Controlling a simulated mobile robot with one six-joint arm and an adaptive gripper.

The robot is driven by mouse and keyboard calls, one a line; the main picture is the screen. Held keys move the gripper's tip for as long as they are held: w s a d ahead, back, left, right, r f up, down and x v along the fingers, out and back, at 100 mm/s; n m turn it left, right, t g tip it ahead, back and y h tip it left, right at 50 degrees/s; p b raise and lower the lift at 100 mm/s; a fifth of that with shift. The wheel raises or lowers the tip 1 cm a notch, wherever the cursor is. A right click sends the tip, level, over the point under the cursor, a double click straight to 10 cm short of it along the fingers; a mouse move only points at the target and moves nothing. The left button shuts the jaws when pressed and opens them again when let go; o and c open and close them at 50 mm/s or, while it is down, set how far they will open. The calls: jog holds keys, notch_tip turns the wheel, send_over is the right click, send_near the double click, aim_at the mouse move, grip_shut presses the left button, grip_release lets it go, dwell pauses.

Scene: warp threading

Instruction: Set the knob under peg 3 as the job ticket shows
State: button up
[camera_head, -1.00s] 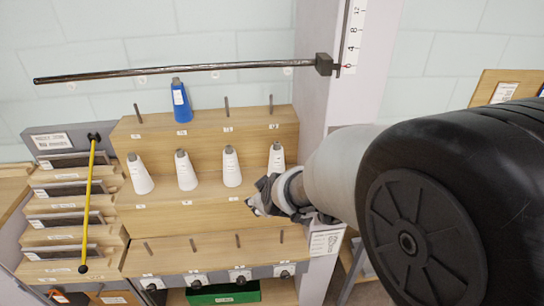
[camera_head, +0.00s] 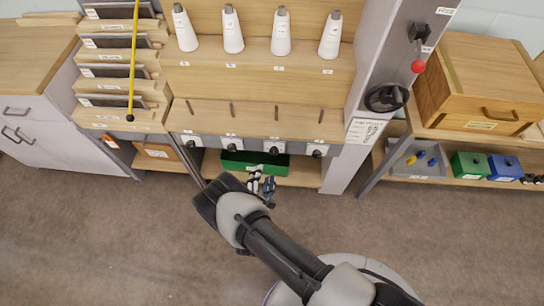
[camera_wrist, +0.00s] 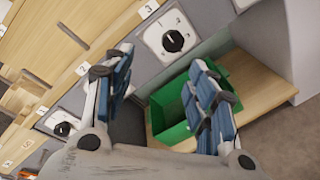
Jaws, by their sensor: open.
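A row of black knobs on pale dial plates runs along the grey strip under the lowest pegs. The third from the left (camera_head: 274,150) is probably the knob under peg 3; its setting is too small to read. In the wrist view, a dial knob (camera_wrist: 172,41) shows clearly beyond my fingers, and another (camera_wrist: 63,129) is at lower left. My gripper (camera_head: 262,185) is open and empty, in front of and below the strip. I cannot identify the job ticket for certain.
A green bin (camera_head: 240,160) sits on the shelf below the knobs. A grey post with a black handwheel (camera_head: 386,98) and a printed card (camera_head: 365,131), unreadable here, stands right of the strip. White cones (camera_head: 281,32) stand above. The floor in front is clear.

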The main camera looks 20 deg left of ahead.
aim_at(274, 153)
jog(key=s+d+f+n+t+y, duration=0.1)
jog(key=s+d+f+n+y, duration=0.15)
jog(key=s+d+n, duration=0.2)
jog(key=shift+m+h, duration=0.25)
jog(key=shift+h, duration=0.2)
jog(key=b+x, duration=0.4)
jog(key=x, duration=1.2)
jog(key=shift+w+a+r, duration=0.1)
jog(key=shift+w+a, duration=0.05)
jog(key=shift+w, duration=0.2)
jog(key=shift+c, duration=0.4)
jog(key=c, duration=1)
